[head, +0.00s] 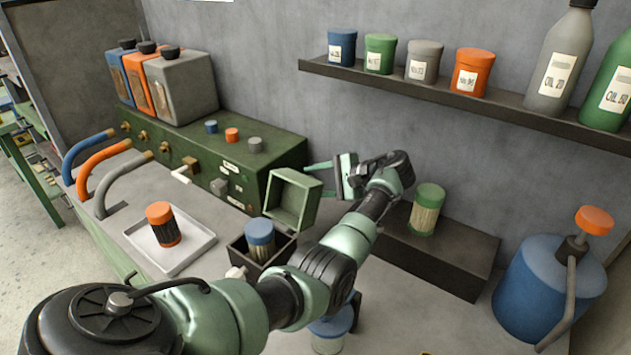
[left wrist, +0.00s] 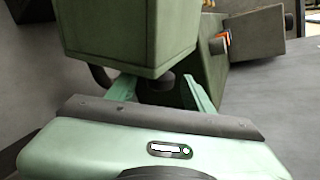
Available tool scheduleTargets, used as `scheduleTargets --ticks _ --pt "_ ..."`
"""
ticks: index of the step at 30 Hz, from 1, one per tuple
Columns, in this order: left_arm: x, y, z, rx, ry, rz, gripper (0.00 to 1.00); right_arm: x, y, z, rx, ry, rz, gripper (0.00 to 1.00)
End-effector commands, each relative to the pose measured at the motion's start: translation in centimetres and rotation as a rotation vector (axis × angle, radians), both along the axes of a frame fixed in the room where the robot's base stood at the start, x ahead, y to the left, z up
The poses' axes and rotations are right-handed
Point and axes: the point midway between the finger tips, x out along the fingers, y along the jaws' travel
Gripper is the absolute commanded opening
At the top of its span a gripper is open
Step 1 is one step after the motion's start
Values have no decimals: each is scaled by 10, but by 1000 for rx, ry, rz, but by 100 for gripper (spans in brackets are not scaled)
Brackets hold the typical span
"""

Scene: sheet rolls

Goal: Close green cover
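The green cover (head: 273,200) is a hollow, box-shaped piece at the right end of the green machine (head: 285,150). It stands open, with its hollow side facing the head camera. Below it, a dark square holder (head: 253,262) contains a blue-lidded roll (head: 260,235). My left gripper (head: 312,180) is just right of and behind the cover, fingers pointing left. In the left wrist view, the cover (left wrist: 130,35) fills the top centre, and the spread fingers of my left gripper (left wrist: 158,92) have no object clearly held between them. Contact with the cover cannot be told. My right gripper is not in view.
A white tray (head: 192,225) with an orange-lidded roll (head: 163,228) stands left of the holder. A green-lidded roll (head: 427,208) is on a dark block (head: 460,255) at right. A wall shelf (head: 440,95) bears jars and bottles. A blue pump container (head: 545,285) stands far right.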

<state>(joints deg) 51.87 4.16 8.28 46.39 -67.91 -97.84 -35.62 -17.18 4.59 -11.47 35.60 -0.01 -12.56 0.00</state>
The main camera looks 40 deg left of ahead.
Motion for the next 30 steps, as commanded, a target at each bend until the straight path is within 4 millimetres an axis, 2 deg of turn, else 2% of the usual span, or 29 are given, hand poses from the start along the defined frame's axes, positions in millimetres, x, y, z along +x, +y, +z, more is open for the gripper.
scheduleTargets --ticks 1,5,30 --pt "0 0 0 0 0 0 36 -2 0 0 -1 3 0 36" --pt "0 0 0 0 0 0 0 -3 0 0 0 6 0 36" --pt "0 0 1 1 0 0 0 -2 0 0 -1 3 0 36"
